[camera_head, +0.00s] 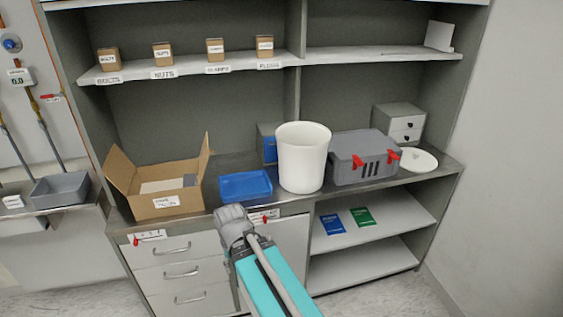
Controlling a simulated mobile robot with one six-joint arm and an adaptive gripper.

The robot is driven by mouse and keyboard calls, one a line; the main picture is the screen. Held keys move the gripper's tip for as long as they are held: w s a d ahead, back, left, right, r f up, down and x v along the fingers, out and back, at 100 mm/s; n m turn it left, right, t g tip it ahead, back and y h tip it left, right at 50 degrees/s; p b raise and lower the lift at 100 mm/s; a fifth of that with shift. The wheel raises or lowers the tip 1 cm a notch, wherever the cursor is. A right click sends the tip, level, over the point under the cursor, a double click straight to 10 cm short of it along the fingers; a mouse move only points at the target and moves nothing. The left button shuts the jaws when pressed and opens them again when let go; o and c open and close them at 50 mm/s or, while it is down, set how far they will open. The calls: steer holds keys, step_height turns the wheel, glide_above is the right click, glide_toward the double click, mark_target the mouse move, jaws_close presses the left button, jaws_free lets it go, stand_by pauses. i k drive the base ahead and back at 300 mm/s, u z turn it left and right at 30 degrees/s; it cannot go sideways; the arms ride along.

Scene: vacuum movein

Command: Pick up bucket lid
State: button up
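A round white lid (420,160) lies flat on the counter at the right, partly behind a grey toolbox. The white bucket (303,160) stands upright near the middle of the counter; its top looks open. My gripper (232,216) is in front of the counter's edge, below the blue tray and well to the left of the lid. It is apart from the lid. Its fingers are too small and foreshortened to tell whether they are open, and I see nothing held in it.
The grey toolbox (355,160) with red latches stands between bucket and lid. A small drawer box (402,121) is behind the lid. A blue tray (245,185) and open cardboard box (165,206) are left. A shelf (345,53) runs above; a wall (510,160) is right.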

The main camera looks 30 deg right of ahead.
mark_target(414, 160)
steer(key=z, duration=1.8)
